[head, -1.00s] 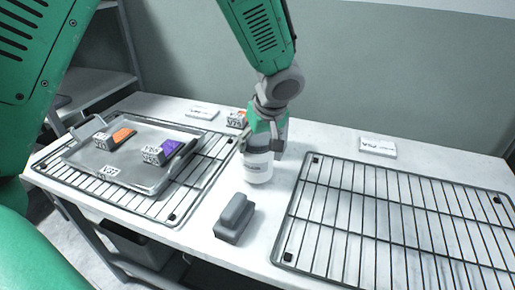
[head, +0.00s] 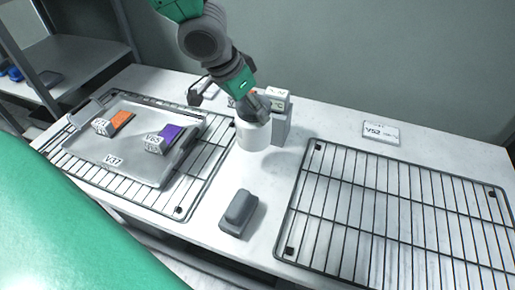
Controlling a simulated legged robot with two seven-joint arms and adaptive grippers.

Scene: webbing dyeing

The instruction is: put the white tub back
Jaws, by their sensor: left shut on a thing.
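The white tub (head: 254,136) is upright at the back middle of the table, between the two wire racks. My left gripper (head: 254,110) reaches down from above, tilted, and is shut on the tub at its top. The fingers and the wrist hide the tub's upper rim. Whether the tub's base touches the table is hard to tell. A grey upright box with a small display (head: 281,122) stands just behind and right of the tub, partly hidden by it. My right gripper is not in view.
A metal tray (head: 135,170) with an orange-topped block (head: 113,123) and a purple-topped block (head: 165,139) lies on the left rack (head: 190,188). A grey block (head: 238,213) sits in front. The right rack (head: 400,215) is empty. A label card (head: 381,132) lies behind it.

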